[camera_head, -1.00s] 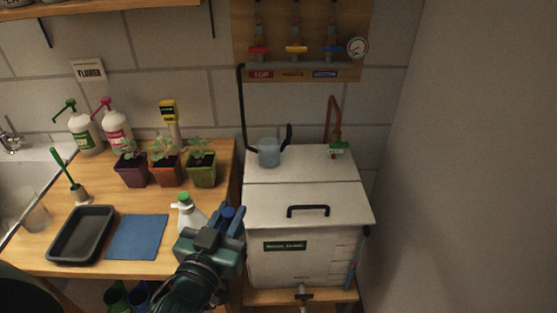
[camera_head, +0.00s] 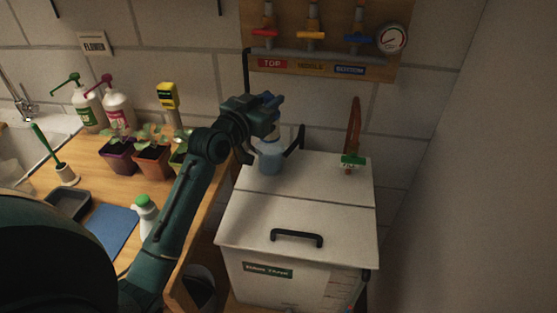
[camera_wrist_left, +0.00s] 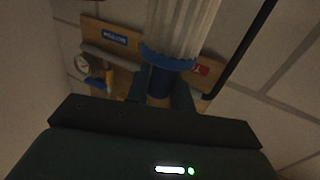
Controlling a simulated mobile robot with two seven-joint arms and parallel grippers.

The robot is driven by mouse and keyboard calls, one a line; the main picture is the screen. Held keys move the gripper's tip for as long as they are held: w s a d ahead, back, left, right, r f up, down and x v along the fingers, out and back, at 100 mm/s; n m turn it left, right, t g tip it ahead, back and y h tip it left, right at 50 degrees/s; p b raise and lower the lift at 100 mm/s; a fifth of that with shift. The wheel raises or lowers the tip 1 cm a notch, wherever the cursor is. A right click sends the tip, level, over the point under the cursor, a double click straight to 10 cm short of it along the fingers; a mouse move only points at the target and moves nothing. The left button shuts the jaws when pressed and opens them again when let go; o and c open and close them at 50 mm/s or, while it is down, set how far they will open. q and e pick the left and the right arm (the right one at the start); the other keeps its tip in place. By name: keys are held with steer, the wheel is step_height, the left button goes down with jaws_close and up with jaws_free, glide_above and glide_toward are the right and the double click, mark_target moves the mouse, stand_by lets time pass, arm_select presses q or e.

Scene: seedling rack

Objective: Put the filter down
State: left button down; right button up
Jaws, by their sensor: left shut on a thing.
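My left gripper (camera_head: 266,108) is at the back of the white tank, just above a translucent bluish cup (camera_head: 270,162) on the lid. In the left wrist view the gripper (camera_wrist_left: 160,90) is shut on the blue end of the filter (camera_wrist_left: 186,25), which has a white pleated body. The filter's far end runs out of that view. In the head view the gripper hides most of the filter; I cannot tell whether any of it is inside the cup. My right gripper is not in view.
The white tank lid (camera_head: 295,215) has free room around its black handle (camera_head: 297,237). Seedling pots (camera_head: 152,162) stand left of my arm.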

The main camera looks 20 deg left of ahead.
arm_select(q)
steer(key=shift+w+a+f, duration=0.15)
steer(key=shift+w, duration=0.15)
step_height(320, 180, down, 5)
steer(key=shift+s+f, duration=0.1)
step_height(320, 180, down, 4)
steer(key=shift+r+b, duration=0.1)
steer(key=shift+b, duration=0.35)
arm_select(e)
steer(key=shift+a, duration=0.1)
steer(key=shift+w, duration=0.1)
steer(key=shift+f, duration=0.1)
arm_select(q)
steer(key=shift+f, duration=0.3)
steer(key=c, duration=1.2)
jaws_free()
